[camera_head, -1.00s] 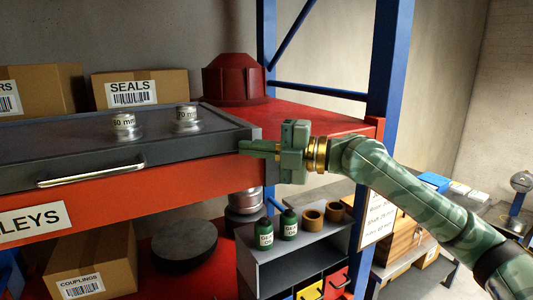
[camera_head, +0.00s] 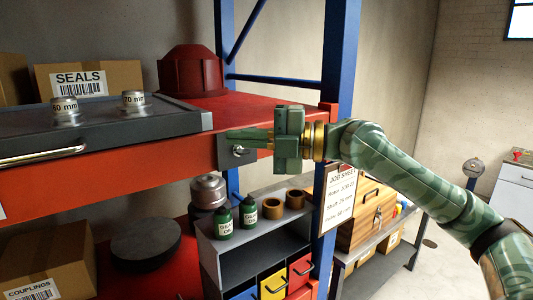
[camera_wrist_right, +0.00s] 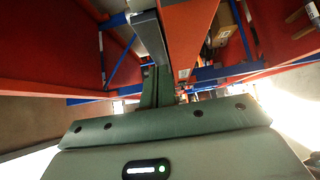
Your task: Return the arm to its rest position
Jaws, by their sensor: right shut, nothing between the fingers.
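My right gripper (camera_head: 250,137) is at the middle of the head view, with its green arm (camera_head: 410,180) coming in from the right. Its fingers point left, in front of the red shelf edge (camera_head: 110,169) and just right of the grey drawer (camera_head: 170,130). The fingers are together and hold nothing. In the right wrist view the green fingers (camera_wrist_right: 157,87) lie close beside the red shelf beam (camera_wrist_right: 187,35). I cannot tell whether they touch it. My left gripper is not in view.
Two metal weights (camera_head: 66,111) (camera_head: 134,101) stand on the drawer top. Green bottles (camera_head: 223,223) and brown rings (camera_head: 273,207) stand on a grey bin unit (camera_head: 255,240) below the gripper. A blue rack post (camera_head: 338,110) rises behind the arm. Open floor (camera_head: 428,255) shows at right.

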